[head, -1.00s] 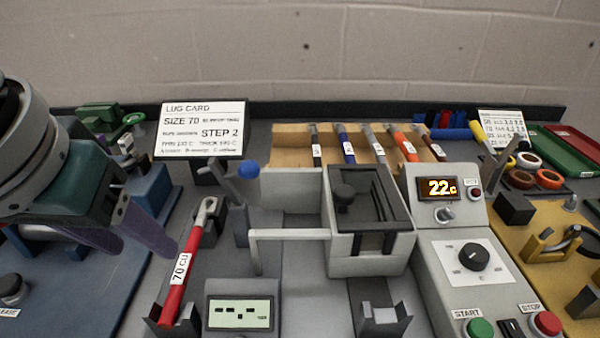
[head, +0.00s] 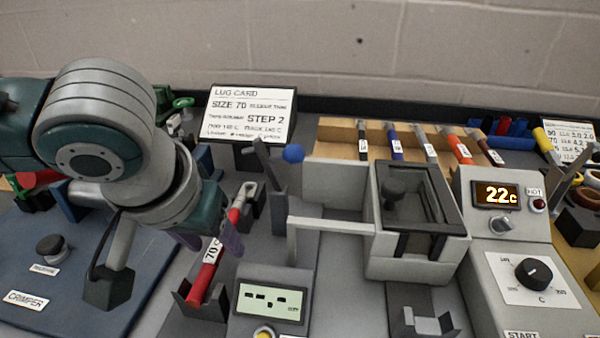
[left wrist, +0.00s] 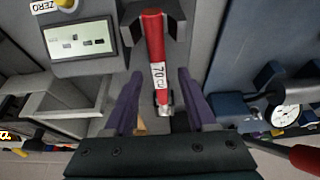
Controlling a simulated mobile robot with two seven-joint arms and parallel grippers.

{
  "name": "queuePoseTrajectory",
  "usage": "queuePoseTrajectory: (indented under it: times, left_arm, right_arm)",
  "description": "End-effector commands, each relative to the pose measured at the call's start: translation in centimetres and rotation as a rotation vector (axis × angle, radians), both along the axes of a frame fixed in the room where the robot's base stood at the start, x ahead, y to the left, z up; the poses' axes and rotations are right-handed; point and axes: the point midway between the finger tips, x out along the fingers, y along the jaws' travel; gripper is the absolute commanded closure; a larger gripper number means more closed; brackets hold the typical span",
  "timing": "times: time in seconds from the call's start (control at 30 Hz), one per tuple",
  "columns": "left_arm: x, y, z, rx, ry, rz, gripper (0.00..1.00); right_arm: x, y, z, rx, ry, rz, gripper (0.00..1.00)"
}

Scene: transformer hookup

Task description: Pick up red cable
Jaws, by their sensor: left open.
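The red cable (head: 205,273), a thick red rod with a white "70" label and a metal lug at its far end, lies in dark holders left of the grey meter. It also shows in the left wrist view (left wrist: 154,35). My left gripper (head: 210,243) is open, with its purple fingers on either side of the cable. In the left wrist view the open fingers (left wrist: 159,78) straddle the labelled part, with visible gaps on both sides. My right gripper is not in view.
A meter (head: 268,303) stands just right of the cable. A grey heater box (head: 420,262) and a control panel reading 22 (head: 495,194) are further right. The lug card (head: 248,114) stands behind. The blue crimper board (head: 75,295) is at left.

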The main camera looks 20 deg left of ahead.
Motion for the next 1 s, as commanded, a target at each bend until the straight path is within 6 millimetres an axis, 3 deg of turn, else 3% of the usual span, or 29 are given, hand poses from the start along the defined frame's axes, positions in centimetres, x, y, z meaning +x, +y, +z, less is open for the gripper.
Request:
queuePoseTrajectory:
  times: [0.13,0.63,1.0]
  left_arm:
    - [0.0,-0.02,0.05,-0.001,0.0,0.0,0.45]
    - [-0.03,-0.03,0.06,-0.001,0.0,0.0,1.0]
    - [-0.03,-0.03,0.06,-0.001,0.0,0.0,1.0]
  right_arm:
    - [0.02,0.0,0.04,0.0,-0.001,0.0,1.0]
    - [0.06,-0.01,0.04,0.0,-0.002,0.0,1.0]
    - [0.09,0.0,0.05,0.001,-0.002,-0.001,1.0]
